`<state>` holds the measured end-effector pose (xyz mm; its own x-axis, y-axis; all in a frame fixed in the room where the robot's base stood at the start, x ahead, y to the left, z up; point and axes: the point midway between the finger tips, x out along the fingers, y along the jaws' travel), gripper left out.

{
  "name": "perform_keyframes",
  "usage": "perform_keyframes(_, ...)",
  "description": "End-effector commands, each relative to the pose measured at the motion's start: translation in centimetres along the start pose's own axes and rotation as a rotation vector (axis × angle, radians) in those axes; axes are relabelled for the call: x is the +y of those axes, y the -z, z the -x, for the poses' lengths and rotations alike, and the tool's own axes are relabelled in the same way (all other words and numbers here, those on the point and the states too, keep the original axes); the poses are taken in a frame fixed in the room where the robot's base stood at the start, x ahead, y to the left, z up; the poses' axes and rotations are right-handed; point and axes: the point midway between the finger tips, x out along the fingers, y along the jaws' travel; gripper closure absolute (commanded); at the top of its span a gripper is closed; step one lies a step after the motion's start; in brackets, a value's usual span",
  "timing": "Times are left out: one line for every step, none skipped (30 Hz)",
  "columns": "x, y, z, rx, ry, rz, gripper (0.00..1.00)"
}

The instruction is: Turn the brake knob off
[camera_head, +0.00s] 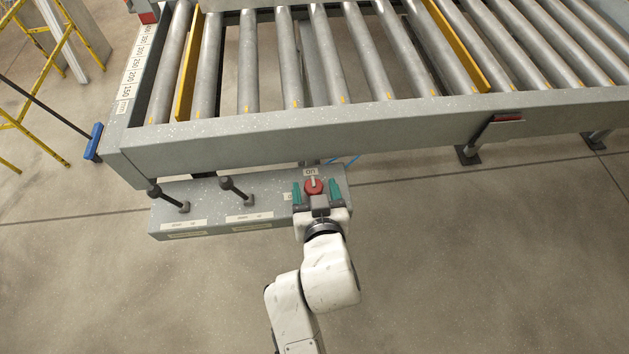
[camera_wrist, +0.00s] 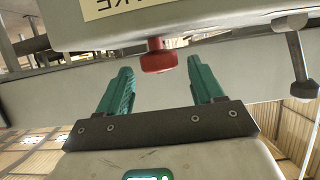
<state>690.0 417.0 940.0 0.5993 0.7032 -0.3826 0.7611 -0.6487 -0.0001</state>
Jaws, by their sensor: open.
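The brake knob (camera_head: 313,186) is red with a pale bar on top. It sits at the right end of the grey control box (camera_head: 205,203), under the roller bench. A small label (camera_head: 310,172) just behind it seems to read ON. My gripper (camera_head: 316,192) is open, with one teal finger on each side of the knob. In the wrist view the red knob (camera_wrist: 159,56) juts from the box between the two fingertips (camera_wrist: 160,72), with gaps on both sides.
Two black levers (camera_head: 178,201) (camera_head: 235,188) stand on the box left of the knob. The bench's front rail (camera_head: 400,128) runs just behind the box, with a red-ended handle (camera_head: 508,119) at right. A yellow ladder (camera_head: 45,75) stands at far left. The floor in front is clear.

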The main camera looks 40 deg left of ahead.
Motion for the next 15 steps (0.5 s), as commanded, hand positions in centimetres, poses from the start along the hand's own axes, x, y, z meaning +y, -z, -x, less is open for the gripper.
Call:
perform_keyframes(0.0,0.0,-0.7,-0.001,0.0,0.001,0.33)
perform_keyframes(0.0,0.1,-1.0,0.0,0.0,0.0,0.33)
perform_keyframes(0.0,0.1,-1.3,0.001,0.0,0.0,0.33)
perform_keyframes(0.0,0.0,-1.6,0.0,0.0,0.0,0.33)
perform_keyframes(0.0,0.0,-1.8,0.0,0.0,0.0,0.33)
perform_keyframes(0.0,0.0,-2.0,-0.001,0.0,0.0,0.33)
perform_keyframes(0.0,0.0,-2.1,-0.001,0.0,0.0,0.33)
perform_keyframes(0.0,0.0,-2.2,-0.001,0.0,0.0,0.33)
perform_keyframes(0.0,0.0,-2.3,0.0,0.0,0.0,0.33)
perform_keyframes(0.0,0.0,-2.3,0.0,0.0,0.0,0.33)
perform_keyframes(0.0,0.0,-2.3,0.0,0.0,0.0,0.33)
perform_keyframes(0.0,0.0,-2.4,0.0,0.0,0.0,0.33)
perform_keyframes(0.0,0.0,-2.4,0.0,0.0,0.0,0.33)
perform_keyframes(0.0,0.0,-2.3,0.0,-0.001,0.0,0.33)
perform_keyframes(0.0,0.0,-2.3,0.0,-0.001,0.0,0.33)
